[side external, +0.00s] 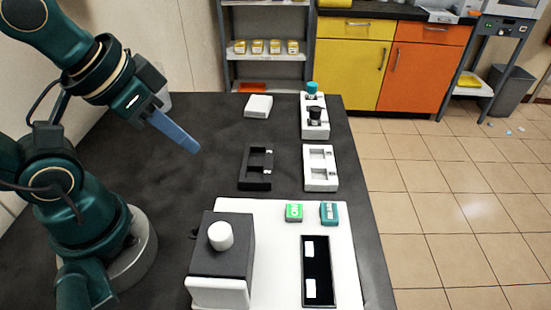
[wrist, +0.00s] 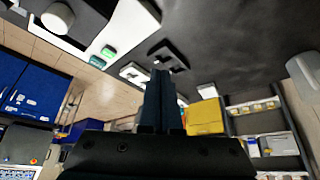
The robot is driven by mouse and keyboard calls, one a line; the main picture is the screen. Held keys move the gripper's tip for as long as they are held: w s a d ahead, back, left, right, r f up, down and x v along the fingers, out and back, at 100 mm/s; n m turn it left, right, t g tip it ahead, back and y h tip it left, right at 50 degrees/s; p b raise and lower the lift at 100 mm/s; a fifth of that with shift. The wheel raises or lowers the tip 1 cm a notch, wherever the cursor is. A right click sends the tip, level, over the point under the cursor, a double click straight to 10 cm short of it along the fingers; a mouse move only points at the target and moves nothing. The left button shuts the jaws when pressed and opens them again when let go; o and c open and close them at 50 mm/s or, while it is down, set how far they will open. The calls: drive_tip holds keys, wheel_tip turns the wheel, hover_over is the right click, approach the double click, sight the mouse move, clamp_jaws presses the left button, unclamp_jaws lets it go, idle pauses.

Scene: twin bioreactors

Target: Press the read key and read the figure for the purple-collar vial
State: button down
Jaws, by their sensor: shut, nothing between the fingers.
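My gripper (side external: 188,142) is shut and empty, held above the left part of the dark table, pointing right and down. Its closed fingers also show in the wrist view (wrist: 160,92). On a white board, a green key (side external: 294,212) and a teal key (side external: 329,213) sit side by side, to the right of and nearer than my fingertips; their labels are too small to read. The green key (wrist: 109,51) also shows in the wrist view. A white rack (side external: 315,130) at the far right holds a teal-topped vial (side external: 312,88) and a black-topped vial (side external: 315,112). I see no purple collar.
The white board (side external: 270,250) carries a dark grey block (side external: 225,258) with a white knob and a black tray (side external: 317,262) with two white pieces. A black holder (side external: 247,170), a white holder (side external: 320,183) and a white box (side external: 258,106) stand farther back. The table's left middle is clear.

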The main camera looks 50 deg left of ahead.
idle(0.5)
drive_tip(key=w+a+r+t+y, duration=0.2)
drive_tip(key=w+r, duration=0.1)
drive_tip(key=w, duration=0.2)
drive_tip(key=m+t+h, duration=0.1)
drive_tip(key=m+h, duration=0.2)
drive_tip(key=m, duration=0.8)
hover_over(323, 213)
wheel_tip(323, 213, down, 4)
drive_tip(key=shift+r, duration=0.1)
drive_tip(key=shift+f, duration=4.4)
